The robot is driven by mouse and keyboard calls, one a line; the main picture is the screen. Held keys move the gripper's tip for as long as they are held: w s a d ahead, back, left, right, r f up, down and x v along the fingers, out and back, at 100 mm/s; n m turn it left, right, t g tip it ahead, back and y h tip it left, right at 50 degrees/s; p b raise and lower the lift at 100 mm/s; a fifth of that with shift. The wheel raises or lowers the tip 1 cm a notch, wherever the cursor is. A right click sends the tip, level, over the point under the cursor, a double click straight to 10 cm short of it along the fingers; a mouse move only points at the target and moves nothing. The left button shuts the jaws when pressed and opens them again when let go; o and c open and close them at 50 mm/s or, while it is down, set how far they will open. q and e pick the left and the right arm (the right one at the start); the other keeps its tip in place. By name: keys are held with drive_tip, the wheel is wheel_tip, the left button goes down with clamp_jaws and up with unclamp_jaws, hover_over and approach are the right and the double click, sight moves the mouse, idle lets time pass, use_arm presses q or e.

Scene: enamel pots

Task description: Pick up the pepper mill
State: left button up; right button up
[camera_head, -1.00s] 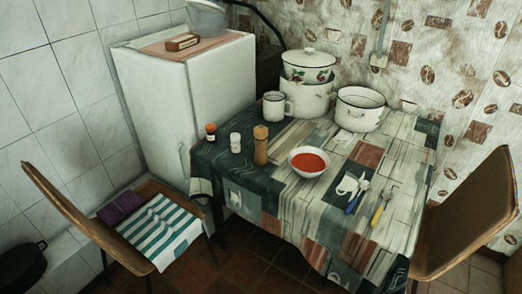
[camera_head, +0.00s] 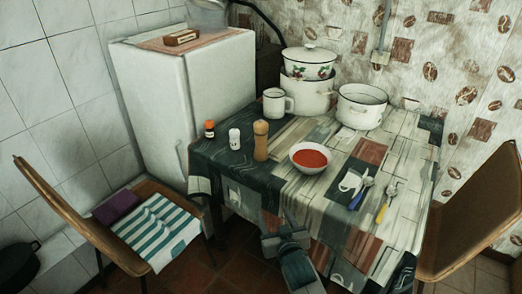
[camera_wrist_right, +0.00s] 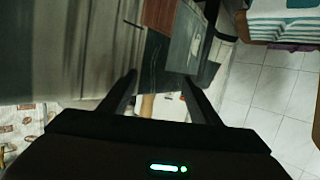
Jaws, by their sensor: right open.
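The pepper mill (camera_head: 261,140), a tan wooden cylinder with a rounded top, stands upright on the table near its left front part, between a white shaker and a bowl of red soup. My right gripper (camera_head: 285,233) is low at the table's front edge, in front of the mill and well apart from it. In the right wrist view its two dark fingers (camera_wrist_right: 160,84) are spread. A tan shape (camera_wrist_right: 147,105) shows between them, partly hidden by the gripper body; I cannot tell surely that it is the mill. My left gripper is not in view.
The white shaker (camera_head: 234,139) and an orange-capped jar (camera_head: 210,130) stand left of the mill. The soup bowl (camera_head: 310,158) is at its right, a white mug (camera_head: 277,103) behind. Pots (camera_head: 362,106) fill the back. A chair (camera_head: 140,215) stands at the left.

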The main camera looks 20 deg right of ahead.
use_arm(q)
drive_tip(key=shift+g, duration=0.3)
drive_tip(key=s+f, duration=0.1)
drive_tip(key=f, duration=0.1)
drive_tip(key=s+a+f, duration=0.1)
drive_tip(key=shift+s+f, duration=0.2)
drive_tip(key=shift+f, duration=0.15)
use_arm(e)
drive_tip(key=w+r+t, duration=0.3)
drive_tip(key=w+r, duration=0.2)
drive_tip(key=r, duration=0.6)
drive_tip(key=shift+w+d+r+m+h, duration=0.15)
drive_tip(key=shift+w+r+m+h, duration=0.15)
drive_tip(key=shift+m, duration=0.1)
use_arm(q)
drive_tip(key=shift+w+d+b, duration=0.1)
drive_tip(key=shift+b, duration=0.2)
